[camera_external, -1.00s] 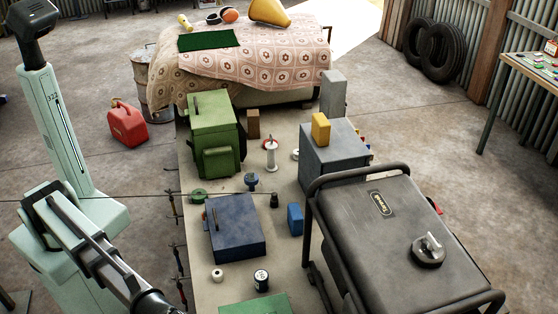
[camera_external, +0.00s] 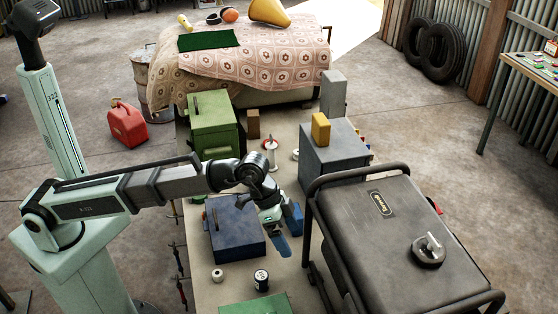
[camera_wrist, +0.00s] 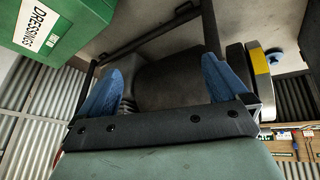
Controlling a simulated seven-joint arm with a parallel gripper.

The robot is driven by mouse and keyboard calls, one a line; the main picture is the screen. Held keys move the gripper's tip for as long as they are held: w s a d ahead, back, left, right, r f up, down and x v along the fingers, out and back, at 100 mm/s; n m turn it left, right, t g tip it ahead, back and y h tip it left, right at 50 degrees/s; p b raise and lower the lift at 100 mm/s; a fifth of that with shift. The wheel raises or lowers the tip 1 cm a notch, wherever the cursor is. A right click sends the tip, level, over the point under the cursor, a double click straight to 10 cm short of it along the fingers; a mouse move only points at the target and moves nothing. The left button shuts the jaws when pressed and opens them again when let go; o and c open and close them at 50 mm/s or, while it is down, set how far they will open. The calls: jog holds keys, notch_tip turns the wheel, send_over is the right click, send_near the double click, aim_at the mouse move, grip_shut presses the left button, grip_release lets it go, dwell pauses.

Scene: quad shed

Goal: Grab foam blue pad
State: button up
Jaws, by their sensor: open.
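The pad cannot be made out in the wrist view.
A dark blue box (camera_external: 232,235) lies just left of my gripper. The black case (camera_external: 385,240) with its tubular frame stands close on the right. A green dressings box (camera_wrist: 65,25) shows in the wrist view. A white roll (camera_external: 217,275) and a dark jar (camera_external: 261,280) stand nearer the camera.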

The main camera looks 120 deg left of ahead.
jog(key=s+a+f+n+y, duration=0.1)
jog(key=s+a+n, duration=0.1)
jog(key=s+a, duration=0.6)
jog(key=n+g+y, duration=0.2)
send_near(298, 212)
jog(key=s, duration=0.2)
jog(key=shift+w+d+x, duration=0.1)
jog(key=shift+x, duration=3.4)
jog(key=shift+w+d+x, duration=0.1)
jog(key=shift+x, duration=3.4)
jog(key=c, duration=0.8)
